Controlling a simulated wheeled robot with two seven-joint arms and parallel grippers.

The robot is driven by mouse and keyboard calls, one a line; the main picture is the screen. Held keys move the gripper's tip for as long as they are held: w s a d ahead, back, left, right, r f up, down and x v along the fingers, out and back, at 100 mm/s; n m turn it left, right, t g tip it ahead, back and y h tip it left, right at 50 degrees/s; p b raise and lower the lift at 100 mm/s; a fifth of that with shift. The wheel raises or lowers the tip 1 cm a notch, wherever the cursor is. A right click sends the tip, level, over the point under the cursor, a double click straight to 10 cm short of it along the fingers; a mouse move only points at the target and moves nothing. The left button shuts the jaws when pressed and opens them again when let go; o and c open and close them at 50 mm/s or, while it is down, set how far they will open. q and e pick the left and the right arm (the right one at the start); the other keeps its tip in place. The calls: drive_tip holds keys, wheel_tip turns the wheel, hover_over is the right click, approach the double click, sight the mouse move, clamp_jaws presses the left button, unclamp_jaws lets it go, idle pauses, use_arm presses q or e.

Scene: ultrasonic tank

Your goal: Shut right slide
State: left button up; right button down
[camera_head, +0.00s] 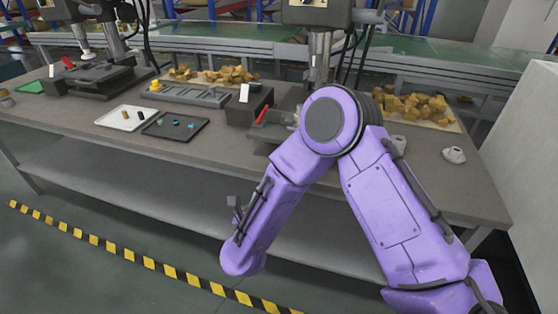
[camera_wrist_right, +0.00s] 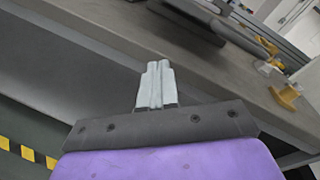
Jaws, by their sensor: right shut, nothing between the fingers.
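The right machine (camera_head: 320,52) stands on the workbench, with a low dark slide unit (camera_head: 247,110) at its base. A red handle (camera_head: 261,116) shows on this unit, beside a white tag. My purple right arm covers the unit's right part, so I cannot tell how far the slide is open. In the right wrist view, my right gripper (camera_wrist_right: 157,88) is shut and empty, its pale fingers together near the bench's front edge. Part of a dark metal unit (camera_wrist_right: 197,20) lies beyond the fingertips, apart from them. My left gripper is not in view.
The workbench (camera_head: 70,118) also holds a left machine base (camera_head: 105,80), a white tray (camera_head: 112,120), a dark tray (camera_head: 193,133) and a grey rack (camera_head: 195,96). Yellowish blocks (camera_head: 415,106) and a small white object (camera_head: 454,155) are at the right. Open floor lies in front.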

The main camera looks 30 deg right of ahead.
sight(279, 141)
wheel_tip(279, 141, up, 6)
drive_tip(key=w+f+m+g+h, duration=0.1)
drive_tip(key=m+h, duration=0.2)
drive_tip(key=m, duration=0.6)
drive_tip(key=p+x, duration=0.3)
drive_tip(key=x, duration=1.1)
drive_tip(key=shift+s+f, duration=0.1)
drive_tip(key=shift+s, duration=0.05)
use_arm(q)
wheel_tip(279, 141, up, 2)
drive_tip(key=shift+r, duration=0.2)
